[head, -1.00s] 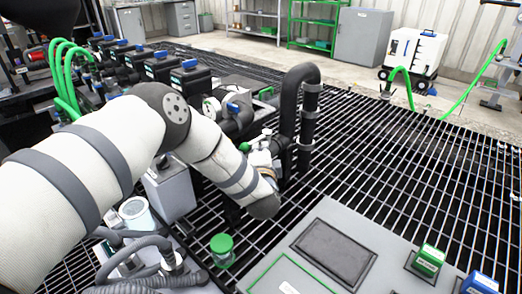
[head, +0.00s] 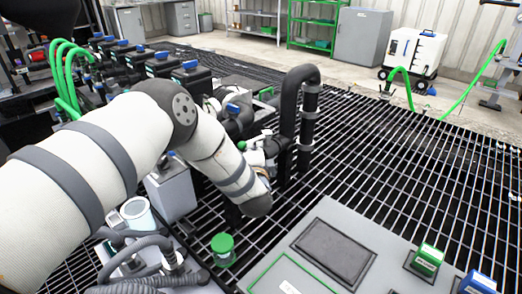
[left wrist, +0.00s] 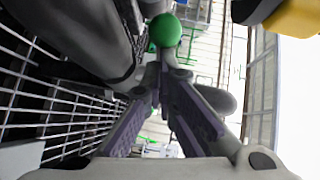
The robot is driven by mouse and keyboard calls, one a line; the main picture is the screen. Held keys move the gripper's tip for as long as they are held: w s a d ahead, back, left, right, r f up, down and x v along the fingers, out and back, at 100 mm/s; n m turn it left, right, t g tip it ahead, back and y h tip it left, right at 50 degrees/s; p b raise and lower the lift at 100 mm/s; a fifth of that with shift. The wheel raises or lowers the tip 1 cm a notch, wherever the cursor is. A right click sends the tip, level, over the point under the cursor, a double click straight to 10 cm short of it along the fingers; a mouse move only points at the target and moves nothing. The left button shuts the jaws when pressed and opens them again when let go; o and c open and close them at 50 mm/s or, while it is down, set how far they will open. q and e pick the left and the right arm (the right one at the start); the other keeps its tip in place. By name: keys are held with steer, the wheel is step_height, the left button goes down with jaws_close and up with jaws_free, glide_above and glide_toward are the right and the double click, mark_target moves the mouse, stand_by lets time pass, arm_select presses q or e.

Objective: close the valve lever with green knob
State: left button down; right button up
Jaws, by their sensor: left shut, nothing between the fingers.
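The green knob (head: 241,146) of the valve lever shows small in the head view, just past my left forearm and left of the black upright pipe. In the left wrist view the round green knob (left wrist: 165,30) stands just beyond my fingertips. My left gripper (left wrist: 160,75) is shut, its two fingers meeting in a point close to the knob with nothing between them. I cannot tell whether they touch it. In the head view the gripper is largely hidden behind my forearm and wrist. The lever's shaft is mostly hidden. My right gripper is not in view.
A black bent pipe (head: 288,115) rises beside the valve. Black valve units with blue tops (head: 197,80) and green hoses (head: 66,75) stand at back left. A grey panel (head: 345,225) with a green-capped post (head: 222,246) beside it lies in front. Open grating spreads right.

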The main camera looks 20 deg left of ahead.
arm_select(q)
steer(key=shift+w+a, duration=0.2)
steer(key=shift+a, duration=1.2)
